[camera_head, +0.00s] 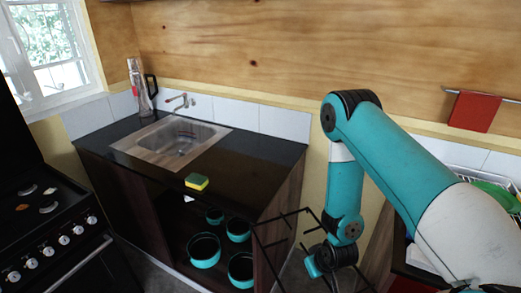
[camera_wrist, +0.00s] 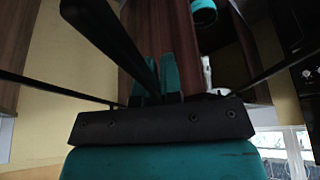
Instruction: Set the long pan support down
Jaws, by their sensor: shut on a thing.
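The long pan support (camera_head: 281,218) is a black frame of thin bars. My gripper (camera_head: 316,264) is shut on it and holds it in the air, in front of the right end of the counter. In the wrist view, dark bars of the pan support (camera_wrist: 108,40) cross the picture, and one thick bar runs to the teal fingers of my gripper (camera_wrist: 156,90). The frame appears tilted. Its lower part is cut off in the head view. The black stove (camera_head: 58,228) stands at the left with bare burners showing on its top.
The dark counter (camera_head: 250,160) has a sink (camera_head: 175,140), a flask (camera_head: 140,88) and a green-yellow sponge (camera_head: 197,181) on its front edge. Several teal pots (camera_head: 204,250) sit in the open cupboard below. A dish rack (camera_head: 490,185) is at the right. The counter right of the sink is clear.

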